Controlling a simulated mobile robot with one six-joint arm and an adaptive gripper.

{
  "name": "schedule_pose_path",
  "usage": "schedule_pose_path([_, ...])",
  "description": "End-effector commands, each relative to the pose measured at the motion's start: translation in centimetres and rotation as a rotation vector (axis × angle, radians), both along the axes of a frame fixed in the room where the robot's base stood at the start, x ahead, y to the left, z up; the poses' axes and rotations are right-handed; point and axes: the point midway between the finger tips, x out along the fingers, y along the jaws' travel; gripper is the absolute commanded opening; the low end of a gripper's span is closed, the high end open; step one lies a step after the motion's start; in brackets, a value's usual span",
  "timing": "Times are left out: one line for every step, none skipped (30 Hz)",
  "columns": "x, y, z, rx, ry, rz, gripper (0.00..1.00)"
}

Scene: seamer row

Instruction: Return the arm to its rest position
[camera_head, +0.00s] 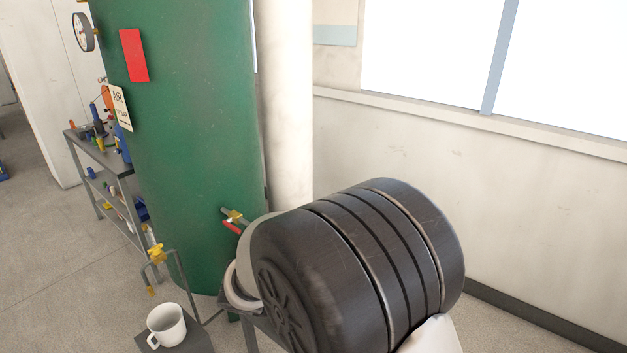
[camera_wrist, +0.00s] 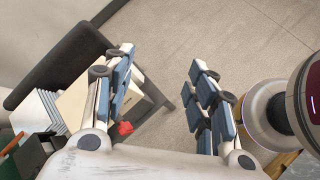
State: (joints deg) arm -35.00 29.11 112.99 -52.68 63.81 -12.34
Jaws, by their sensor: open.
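My gripper (camera_wrist: 164,80) shows in the wrist view with its two blue-padded fingers spread wide apart. Nothing is between them; grey floor shows through the gap. A small red object (camera_wrist: 124,128) appears beside the left finger, partly hidden by it. In the head view I cannot make out my gripper, so its place relative to the things there cannot be told.
In the head view a green tank (camera_head: 190,130) stands left of a large black ribbed cylinder (camera_head: 350,270). A white mug (camera_head: 166,325) stands on a small dark surface. A cluttered shelf (camera_head: 104,155) is behind. The wrist view shows a dark padded edge (camera_wrist: 58,65) at left.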

Motion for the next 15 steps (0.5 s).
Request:
schedule_pose_path([-1.1,-1.8,2.0,0.068,-0.033,-0.089,0.52])
schedule_pose_path([-1.9,-2.6,2.9,0.107,-0.049,-0.138,0.52])
schedule_pose_path([-2.9,-3.6,3.9,0.159,-0.072,-0.204,0.52])
schedule_pose_path([-3.8,-4.4,4.7,0.197,-0.089,-0.252,0.52])
schedule_pose_path([-4.6,-5.1,5.4,0.236,-0.106,-0.301,0.52])
schedule_pose_path([-5.8,-5.9,6.3,0.287,-0.131,-0.363,0.52])
schedule_pose_path([-6.7,-6.4,6.9,0.326,-0.150,-0.411,0.52])
schedule_pose_path([-7.6,-6.9,7.5,0.366,-0.170,-0.457,0.52])
schedule_pose_path([-8.8,-7.5,8.3,0.418,-0.197,-0.518,0.52])
schedule_pose_path([-9.7,-7.9,8.8,0.458,-0.218,-0.563,0.52])
schedule_pose_path([-10.6,-8.3,9.2,0.497,-0.240,-0.608,0.52])
schedule_pose_path([-11.8,-8.7,9.8,0.550,-0.269,-0.666,0.52])
schedule_pose_path([-12.6,-8.9,10.2,0.591,-0.291,-0.708,0.52])
schedule_pose_path([-13.5,-9.1,10.6,0.630,-0.314,-0.751,0.52])
schedule_pose_path([-14.7,-9.2,11.1,0.684,-0.345,-0.807,0.52])
